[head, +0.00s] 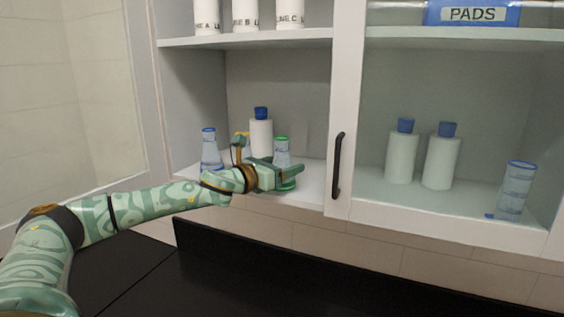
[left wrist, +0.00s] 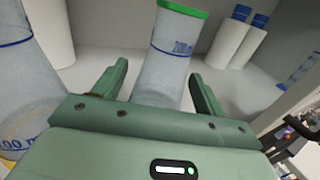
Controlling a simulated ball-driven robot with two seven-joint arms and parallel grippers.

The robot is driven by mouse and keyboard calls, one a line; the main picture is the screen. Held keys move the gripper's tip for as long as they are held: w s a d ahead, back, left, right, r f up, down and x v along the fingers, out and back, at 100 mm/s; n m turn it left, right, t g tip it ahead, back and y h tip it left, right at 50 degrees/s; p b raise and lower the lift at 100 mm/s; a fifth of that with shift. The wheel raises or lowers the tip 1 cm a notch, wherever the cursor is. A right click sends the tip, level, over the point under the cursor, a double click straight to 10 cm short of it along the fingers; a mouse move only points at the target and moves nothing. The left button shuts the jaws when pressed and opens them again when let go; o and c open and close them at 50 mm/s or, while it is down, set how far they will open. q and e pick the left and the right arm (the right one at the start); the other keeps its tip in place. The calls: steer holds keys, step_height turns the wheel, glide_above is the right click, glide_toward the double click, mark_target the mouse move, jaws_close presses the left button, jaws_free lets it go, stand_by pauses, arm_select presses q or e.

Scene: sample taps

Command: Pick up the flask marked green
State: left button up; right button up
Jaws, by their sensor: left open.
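The flask with the green rim (head: 282,147) is clear glass and stands upright on the lower shelf of the open cabinet section. My left gripper (head: 288,176) is in front of its lower part and hides it. In the left wrist view the green-rimmed flask (left wrist: 168,55) rises between the two spread fingers of my left gripper (left wrist: 160,72), with its base hidden behind the palm. The gripper is open; I cannot tell whether a finger touches the glass. My right gripper is not in view.
A blue-rimmed flask (head: 209,150) stands left of the gripper, close in the left wrist view (left wrist: 15,75). A white bottle with a blue cap (head: 261,138) stands behind. The cabinet frame with a black handle (head: 337,165) is to the right; two bottles and another blue-marked flask (head: 515,188) stand beyond.

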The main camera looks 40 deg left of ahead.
arm_select(q)
steer(key=c, duration=1)
steer(key=shift+c, duration=0.2)
